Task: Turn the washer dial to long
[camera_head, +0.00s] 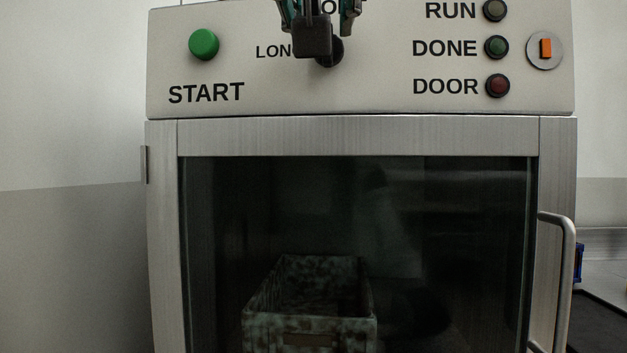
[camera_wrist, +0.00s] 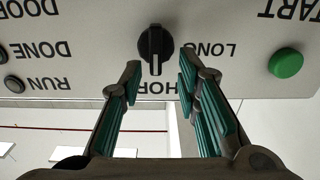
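The black round dial (camera_wrist: 156,45) is on the light panel, with a white pointer line aimed at the partly hidden SHORT label (camera_wrist: 158,87). The LONG label (camera_wrist: 215,50) is beside it, to the right in the upside-down wrist view. In the head view the dial (camera_head: 335,52) is mostly hidden behind my gripper (camera_head: 318,18), and LONG (camera_head: 273,52) is left of it. In the wrist view my gripper (camera_wrist: 158,72) is open and empty, its teal-padded fingers either side of the dial's lower part. I cannot tell whether they touch it.
A green START button (camera_head: 204,44) is left on the panel. RUN, DONE and DOOR lamps (camera_head: 497,47) and an orange switch (camera_head: 546,48) are right. Below is a closed glass door (camera_head: 450,220) with a handle (camera_head: 568,270); a mottled bin (camera_head: 310,325) shows through it.

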